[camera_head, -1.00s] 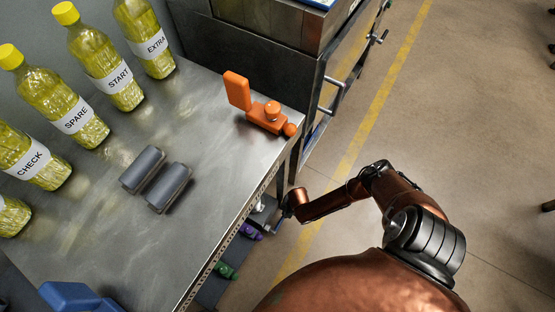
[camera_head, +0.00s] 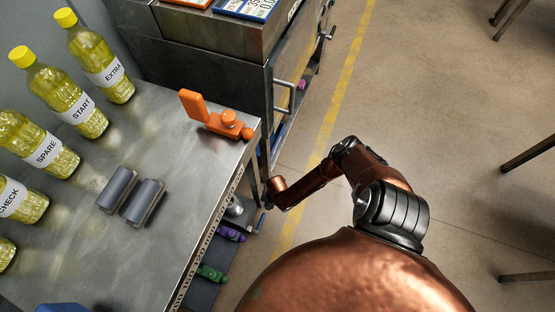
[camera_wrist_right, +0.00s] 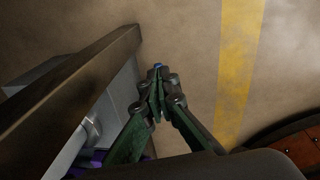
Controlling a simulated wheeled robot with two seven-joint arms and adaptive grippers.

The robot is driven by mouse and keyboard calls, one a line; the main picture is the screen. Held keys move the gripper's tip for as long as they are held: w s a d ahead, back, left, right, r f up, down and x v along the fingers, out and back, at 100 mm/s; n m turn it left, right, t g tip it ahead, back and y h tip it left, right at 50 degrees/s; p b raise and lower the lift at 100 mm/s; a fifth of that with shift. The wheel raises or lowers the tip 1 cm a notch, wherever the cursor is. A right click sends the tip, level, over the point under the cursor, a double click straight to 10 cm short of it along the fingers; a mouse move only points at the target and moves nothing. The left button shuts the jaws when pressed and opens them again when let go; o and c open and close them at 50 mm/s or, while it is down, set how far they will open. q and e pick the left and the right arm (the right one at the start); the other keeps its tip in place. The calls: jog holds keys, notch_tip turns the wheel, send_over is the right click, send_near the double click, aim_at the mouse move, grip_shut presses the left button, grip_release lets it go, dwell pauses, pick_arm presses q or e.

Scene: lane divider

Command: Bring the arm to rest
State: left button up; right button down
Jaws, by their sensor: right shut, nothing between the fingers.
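My right arm (camera_head: 325,175) is bent and hangs over the floor, just right of the table's edge in the head view. Its copper forearm points down toward the gap beside the table. In the right wrist view my right gripper (camera_wrist_right: 158,78) is shut and empty. Its green and black fingers meet above bare floor, close to the table's side. In the head view the gripper is too small and partly hidden to make out clearly. My left gripper is not in view.
The metal table (camera_head: 180,155) carries an orange clamp-like piece (camera_head: 222,120), two grey blocks (camera_head: 130,195) and several labelled yellow bottles (camera_head: 85,70). Purple (camera_head: 231,233) and green (camera_head: 211,273) items sit on a lower shelf. Floor with a yellow line (camera_head: 345,85) lies clear to the right.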

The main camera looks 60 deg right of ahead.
pick_arm(q)
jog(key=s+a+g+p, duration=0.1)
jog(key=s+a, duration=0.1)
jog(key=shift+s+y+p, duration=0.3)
jog(key=shift+p, duration=0.1)
pick_arm(e)
jog(key=d+r, duration=0.4)
jog(key=shift+s+d+r, duration=0.15)
jog(key=shift+d+r, duration=0.25)
